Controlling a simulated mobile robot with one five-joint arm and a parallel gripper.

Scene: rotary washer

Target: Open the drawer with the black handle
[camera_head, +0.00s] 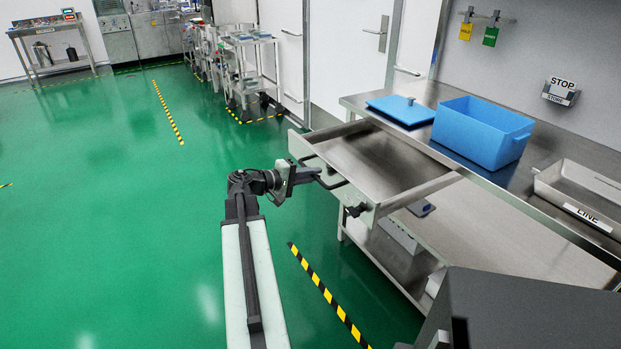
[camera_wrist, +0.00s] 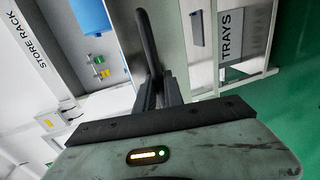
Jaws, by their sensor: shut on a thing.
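The steel drawer (camera_head: 385,158) under the workbench stands pulled out, and its inside looks empty. Its black handle (camera_head: 338,184) is on the front panel, partly hidden by my gripper. In the wrist view the black handle (camera_wrist: 147,42) rises from between the fingers. My gripper (camera_head: 318,173) is at the drawer front, and its fingers (camera_wrist: 160,92) are shut on the handle. A dark knob or latch (camera_head: 356,210) sits at the near end of the drawer front.
The steel workbench (camera_head: 465,165) carries a blue bin (camera_head: 480,135), a blue lid (camera_head: 401,110) and a grey tray (camera_head: 585,190). A lower shelf (camera_head: 490,240) is below. Green floor (camera_head: 130,220) is clear to the left, with striped tape (camera_head: 325,292) near the bench.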

